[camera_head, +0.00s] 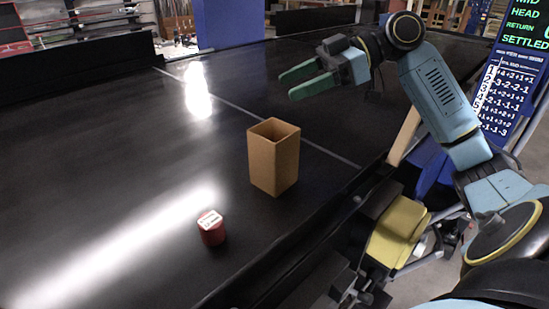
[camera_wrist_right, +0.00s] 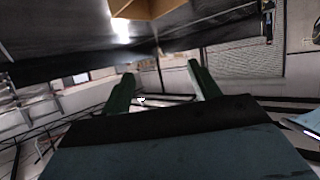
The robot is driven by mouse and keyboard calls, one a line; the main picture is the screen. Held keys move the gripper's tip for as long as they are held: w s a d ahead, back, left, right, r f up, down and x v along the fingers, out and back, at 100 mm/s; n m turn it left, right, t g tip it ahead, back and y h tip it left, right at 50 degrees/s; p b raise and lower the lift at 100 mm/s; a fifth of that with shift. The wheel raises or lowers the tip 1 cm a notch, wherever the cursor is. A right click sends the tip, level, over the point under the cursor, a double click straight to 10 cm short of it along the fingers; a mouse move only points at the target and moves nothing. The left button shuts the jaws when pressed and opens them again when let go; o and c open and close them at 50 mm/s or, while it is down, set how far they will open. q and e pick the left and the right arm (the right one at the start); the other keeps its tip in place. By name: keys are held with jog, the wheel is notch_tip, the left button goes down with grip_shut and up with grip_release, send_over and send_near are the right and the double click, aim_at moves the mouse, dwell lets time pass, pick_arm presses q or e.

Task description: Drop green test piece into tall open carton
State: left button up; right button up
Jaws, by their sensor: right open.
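The tall open carton (camera_head: 273,160) is brown and stands upright on the black conveyor in the head view. Its top is open, but its floor is hidden from this angle. Part of it shows at the top edge of the right wrist view (camera_wrist_right: 146,8). My right gripper (camera_head: 288,85), with green fingers, is above the belt, beyond the carton and apart from it. Its fingers are spread with nothing between them in the right wrist view (camera_wrist_right: 163,84). No green test piece is visible in either view. My left gripper is not in view.
A red cylindrical piece with a white top (camera_head: 211,228) stands on the belt in front of the carton, to its left. The black belt (camera_head: 90,170) is otherwise clear to the left. A blue board with a text display (camera_head: 520,50) stands at the right.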

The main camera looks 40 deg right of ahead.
jog(key=b+v, duration=0.2)
jog(key=v, duration=1.1)
jog(key=shift+s+b, duration=0.2)
jog(key=shift+b, duration=0.15)
jog(key=shift+d, duration=0.15)
